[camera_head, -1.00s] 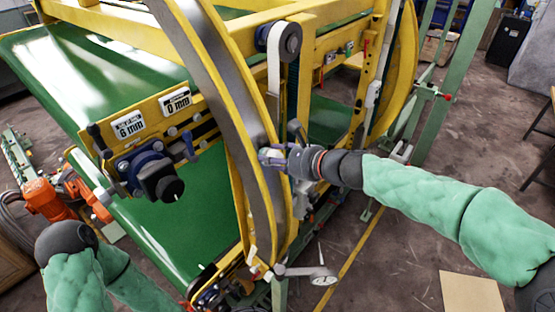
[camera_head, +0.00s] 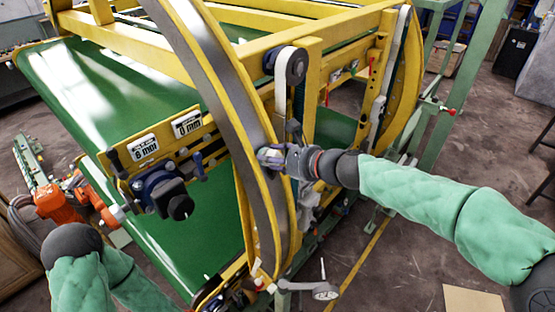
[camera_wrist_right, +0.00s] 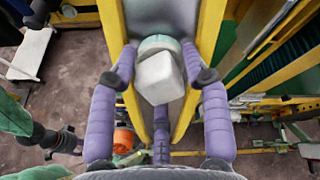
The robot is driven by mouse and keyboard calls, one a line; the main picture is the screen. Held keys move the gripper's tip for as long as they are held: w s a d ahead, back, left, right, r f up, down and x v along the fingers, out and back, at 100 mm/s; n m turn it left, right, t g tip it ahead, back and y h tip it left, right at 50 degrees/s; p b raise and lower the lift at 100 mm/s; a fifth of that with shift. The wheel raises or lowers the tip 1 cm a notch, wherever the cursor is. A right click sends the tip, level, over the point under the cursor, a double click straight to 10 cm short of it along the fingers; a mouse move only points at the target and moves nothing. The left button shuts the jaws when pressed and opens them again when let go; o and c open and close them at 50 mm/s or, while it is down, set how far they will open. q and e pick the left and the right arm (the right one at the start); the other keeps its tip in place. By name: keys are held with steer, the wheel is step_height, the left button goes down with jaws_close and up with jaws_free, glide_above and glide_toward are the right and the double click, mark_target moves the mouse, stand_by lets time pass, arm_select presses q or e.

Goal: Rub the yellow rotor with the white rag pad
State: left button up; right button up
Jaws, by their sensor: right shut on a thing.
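The yellow rotor is a tall curved ring with a grey metal band (camera_head: 217,91) between yellow edges, standing at the middle of the head view. My right gripper (camera_head: 272,158) is at the rotor's band, reaching in from the right. In the right wrist view its purple fingers (camera_wrist_right: 160,80) are shut on the white rag pad (camera_wrist_right: 160,78), a pale block with a grey-green part behind it. The pad lies over the rotor's grey band (camera_wrist_right: 158,20), between its yellow edges; whether it touches cannot be told.
A green belt table (camera_head: 85,75) lies behind the rotor. A black knob (camera_head: 181,207) on a blue mount sits left of the rotor, below two mm signs (camera_head: 145,145). Yellow frame posts (camera_head: 313,90) rise close behind my right gripper.

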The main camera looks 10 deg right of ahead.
steer(key=shift+w+a+r+p, duration=0.2)
steer(key=shift+r+p, duration=0.3)
steer(key=shift+r, duration=0.1)
steer(key=shift+w+a+r+p, duration=0.15)
steer(key=shift+w+r+p, duration=0.05)
steer(key=shift+r+p, duration=0.35)
steer(key=shift+w+a+r+p, duration=0.2)
steer(key=shift+r+p, duration=0.3)
steer(key=shift+r, duration=0.1)
steer(key=shift+s+d+f+b, duration=0.1)
steer(key=shift+f+b, duration=0.35)
steer(key=shift+s+d+f+b, duration=0.1)
steer(key=shift+f+b, duration=0.3)
steer(key=shift+b, duration=0.05)
steer(key=shift+s+d+f+b, duration=0.25)
steer(key=shift+s+f+b, duration=0.15)
steer(key=shift+f+b, duration=0.6)
steer(key=shift+s+d+f+b, duration=0.3)
steer(key=shift+s+f+b, duration=0.05)
steer(key=shift+f+b, duration=0.65)
steer(key=shift+s+d+f+b, duration=0.25)
steer(key=shift+s+f+b, duration=0.15)
steer(key=shift+f+b, duration=0.55)
steer(key=f+b, duration=0.2)
steer(key=s+f+b, duration=0.1)
steer(key=shift+d+f, duration=0.2)
steer(key=shift+d, duration=0.2)
steer(key=shift+r, duration=0.1)
